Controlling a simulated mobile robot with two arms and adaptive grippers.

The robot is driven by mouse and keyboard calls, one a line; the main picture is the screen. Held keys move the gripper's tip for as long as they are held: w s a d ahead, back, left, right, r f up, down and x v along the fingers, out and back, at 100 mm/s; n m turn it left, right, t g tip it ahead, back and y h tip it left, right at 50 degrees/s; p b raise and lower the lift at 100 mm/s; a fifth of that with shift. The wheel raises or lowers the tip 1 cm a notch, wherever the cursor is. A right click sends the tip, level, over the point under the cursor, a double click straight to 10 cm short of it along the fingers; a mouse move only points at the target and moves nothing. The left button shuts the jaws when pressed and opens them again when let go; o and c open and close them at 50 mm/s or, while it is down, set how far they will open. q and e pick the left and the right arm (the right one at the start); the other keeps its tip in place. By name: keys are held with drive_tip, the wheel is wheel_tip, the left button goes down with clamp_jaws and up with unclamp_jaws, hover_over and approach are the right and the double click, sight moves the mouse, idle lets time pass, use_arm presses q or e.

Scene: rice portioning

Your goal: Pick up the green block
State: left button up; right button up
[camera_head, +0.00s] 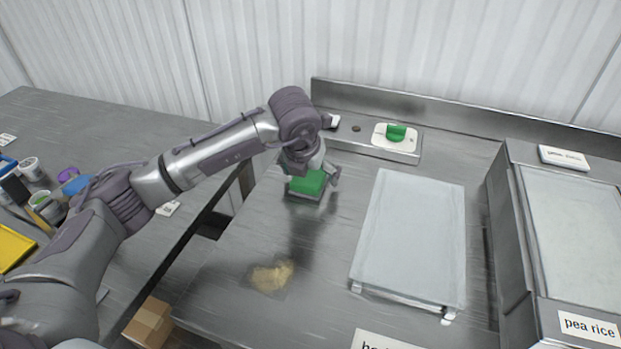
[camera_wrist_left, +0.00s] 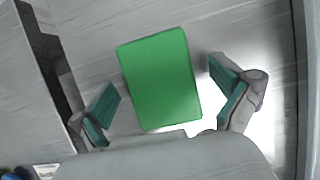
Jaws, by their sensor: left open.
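The green block (camera_head: 308,182) is on the steel table, toward its back left, under my left gripper. In the left wrist view the green block (camera_wrist_left: 160,78) lies between the two teal-padded fingers, slightly tilted in the picture, with a gap on each side. My left gripper (camera_head: 312,178) is open around or just above the block; it also shows in the left wrist view (camera_wrist_left: 168,105). I cannot tell the exact height of the fingertips over the table. My right gripper is not in view.
A pile of rice (camera_head: 271,275) lies on the table in front. A pale flat tray (camera_head: 412,235) stands to the right, beside a pea rice bin (camera_head: 512,230). A side table (camera_head: 100,125) holds containers at left.

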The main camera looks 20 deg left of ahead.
sight(312, 173)
use_arm(q)
drive_tip(key=shift+f, duration=0.15)
idle(0.5)
drive_tip(key=c, duration=1.3)
drive_tip(key=shift+o, duration=0.2)
drive_tip(key=shift+r+p, duration=0.4)
drive_tip(key=shift+r+b, duration=0.35)
drive_tip(key=shift+r, duration=0.05)
wheel_tip(312, 173, up, 3)
drive_tip(key=shift+d+r+b, duration=0.1)
drive_tip(key=shift+r+b, duration=0.05)
drive_tip(key=shift+b, duration=0.25)
drive_tip(key=d+r, duration=0.3)
drive_tip(key=d, duration=0.2)
drive_tip(key=s+d+r+b, duration=0.1)
drive_tip(key=d+r, duration=0.2)
drive_tip(key=d, duration=0.3)
drive_tip(key=shift+d+r, duration=0.2)
drive_tip(key=shift+r, duration=0.1)
